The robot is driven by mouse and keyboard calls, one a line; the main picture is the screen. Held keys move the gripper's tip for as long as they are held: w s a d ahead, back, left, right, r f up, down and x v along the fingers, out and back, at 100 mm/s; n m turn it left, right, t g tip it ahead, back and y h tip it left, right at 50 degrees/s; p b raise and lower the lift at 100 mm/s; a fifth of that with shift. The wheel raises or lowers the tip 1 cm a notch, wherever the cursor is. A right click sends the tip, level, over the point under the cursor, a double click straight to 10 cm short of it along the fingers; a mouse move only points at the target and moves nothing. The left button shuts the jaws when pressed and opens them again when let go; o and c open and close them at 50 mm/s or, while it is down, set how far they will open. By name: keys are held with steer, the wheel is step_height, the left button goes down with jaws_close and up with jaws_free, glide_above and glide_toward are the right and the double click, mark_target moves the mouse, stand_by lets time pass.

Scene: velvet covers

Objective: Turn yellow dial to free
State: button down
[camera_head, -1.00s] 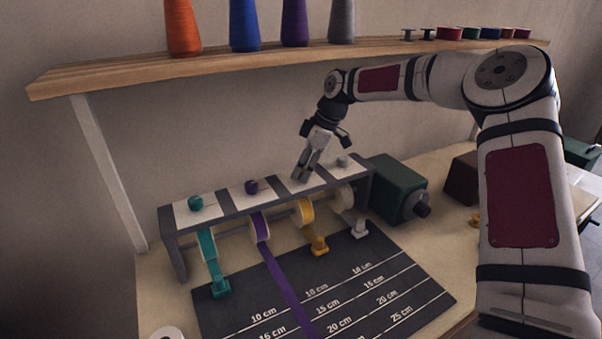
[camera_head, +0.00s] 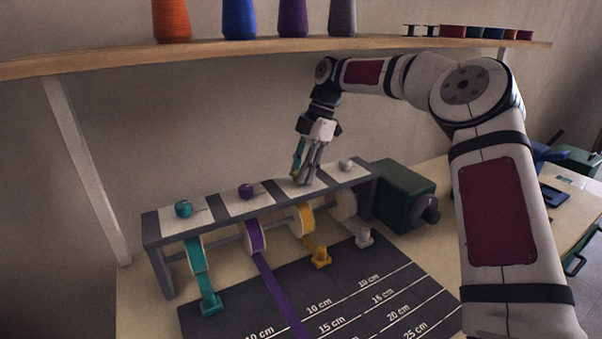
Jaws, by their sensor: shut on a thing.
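My gripper (camera_head: 304,178) points down at the third white panel of the ribbon rack (camera_head: 228,205) and is shut on the yellow dial (camera_head: 295,179). Only a sliver of the dial shows beside the fingers; its pointer and any panel marks are hidden. Below it, the yellow ribbon spool (camera_head: 301,221) hangs on the rack's rod, with its yellow ribbon running down to a yellow clip (camera_head: 320,258) at the edge of the dark mat.
A teal dial (camera_head: 183,208) and a purple dial (camera_head: 246,191) stand to the left, a grey dial (camera_head: 345,164) close on the right. A green box (camera_head: 402,197) adjoins the rack's right end. A shelf (camera_head: 130,63) with thread cones runs above.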

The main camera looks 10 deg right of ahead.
stand_by(0.5)
steer(key=c, duration=1.2)
jaws_free()
steer(key=shift+c, duration=0.2)
